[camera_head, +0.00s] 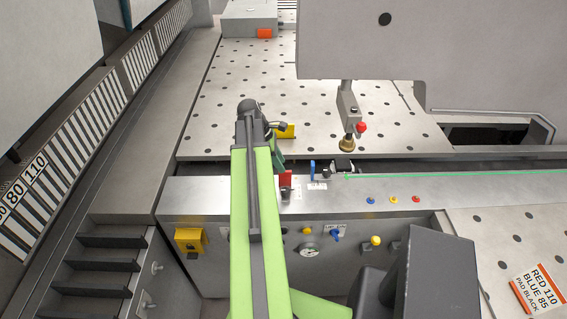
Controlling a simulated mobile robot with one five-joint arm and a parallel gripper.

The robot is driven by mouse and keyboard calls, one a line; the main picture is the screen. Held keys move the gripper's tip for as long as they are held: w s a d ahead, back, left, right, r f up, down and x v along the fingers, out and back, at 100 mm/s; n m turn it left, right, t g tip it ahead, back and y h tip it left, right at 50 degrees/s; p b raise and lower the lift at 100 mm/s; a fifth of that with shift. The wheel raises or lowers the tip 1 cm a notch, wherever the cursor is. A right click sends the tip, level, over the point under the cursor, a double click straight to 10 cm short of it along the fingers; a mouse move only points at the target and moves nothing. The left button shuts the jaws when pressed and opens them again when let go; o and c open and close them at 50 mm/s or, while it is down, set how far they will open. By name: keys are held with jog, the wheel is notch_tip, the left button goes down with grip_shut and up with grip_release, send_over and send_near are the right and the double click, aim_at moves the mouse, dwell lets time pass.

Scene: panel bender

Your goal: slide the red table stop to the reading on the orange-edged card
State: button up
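The red table stop (286,179) stands on the front rail of the machine, just right of my green arm. A blue stop (312,168) stands a little to its right, with a small white label below. The orange-edged card (538,290) lies on the panel at lower right and reads "RED 110, BLUE 85, PAD BLACK". My gripper (277,155) points down behind the arm, close to the red stop and just above it. Its fingers are mostly hidden and small, so I cannot tell whether they touch the stop. The red stop's scale is not readable.
A yellow piece (286,131) shows beside my arm's wrist. A brass-tipped tool (347,142) with a red knob hangs over the perforated table (225,90). A green line runs along the rail (480,186) at right. Buttons and a gauge (309,251) are on the front.

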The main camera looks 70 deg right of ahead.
jog(key=p+v, duration=1)
jog(key=v, duration=0.3)
jog(key=shift+r+p, duration=0.25)
jog(key=shift+p, duration=0.05)
